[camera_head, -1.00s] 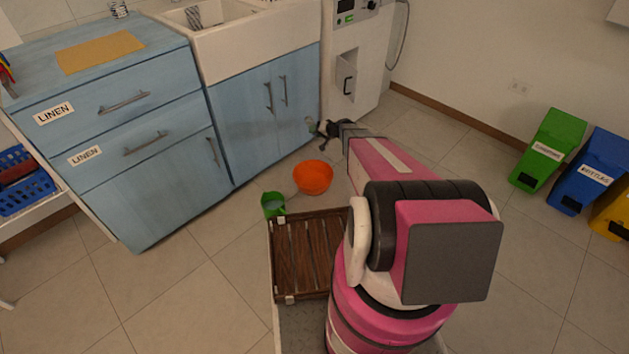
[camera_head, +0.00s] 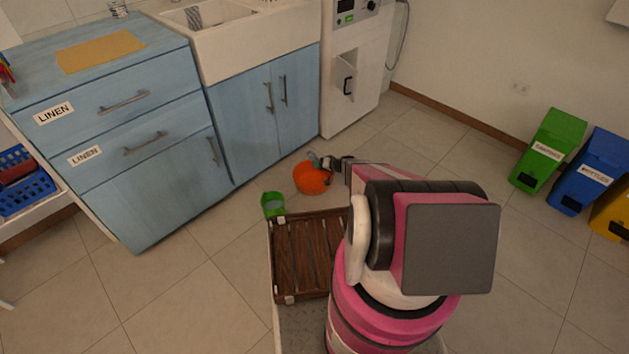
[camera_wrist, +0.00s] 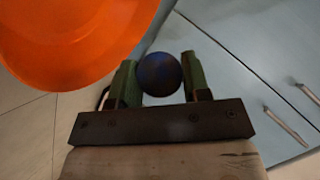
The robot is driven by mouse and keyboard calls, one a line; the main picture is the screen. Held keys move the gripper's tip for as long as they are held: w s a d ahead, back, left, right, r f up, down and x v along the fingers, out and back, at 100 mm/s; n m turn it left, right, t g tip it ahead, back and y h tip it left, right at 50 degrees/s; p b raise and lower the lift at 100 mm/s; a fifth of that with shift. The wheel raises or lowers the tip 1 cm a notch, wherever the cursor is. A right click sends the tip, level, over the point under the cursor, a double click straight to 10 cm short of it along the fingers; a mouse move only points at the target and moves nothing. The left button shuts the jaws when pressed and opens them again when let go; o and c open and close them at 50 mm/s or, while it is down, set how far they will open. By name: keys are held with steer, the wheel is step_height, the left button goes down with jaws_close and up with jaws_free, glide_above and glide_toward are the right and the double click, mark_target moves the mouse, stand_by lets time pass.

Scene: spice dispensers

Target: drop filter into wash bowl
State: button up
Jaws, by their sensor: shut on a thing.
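The wash bowl appears to be the orange bowl (camera_head: 311,181) on the floor in front of the blue cabinet. It also fills the upper left of the wrist view (camera_wrist: 70,45). My gripper (camera_head: 325,161) is over the bowl's far right rim in the head view. In the wrist view its green fingers are shut on a dark, bluish round thing (camera_wrist: 160,74), which I take to be the filter. The filter shows beside the bowl in the wrist picture, not clearly over its inside. Its height above the bowl cannot be told.
A small green container (camera_head: 273,204) stands left of the bowl. A brown slatted wooden rack (camera_head: 307,258) is nearer. Blue cabinets (camera_head: 250,130) and a white machine (camera_head: 350,95) stand behind. Several coloured bins (camera_head: 553,148) are at the right. Floor right of the bowl is clear.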

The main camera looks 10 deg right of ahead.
steer(key=shift+f, duration=1.5)
steer(key=o, duration=1.2)
steer(key=v, duration=1)
steer(key=shift+s+d+r, duration=0.2)
steer(key=shift+d+r, duration=0.05)
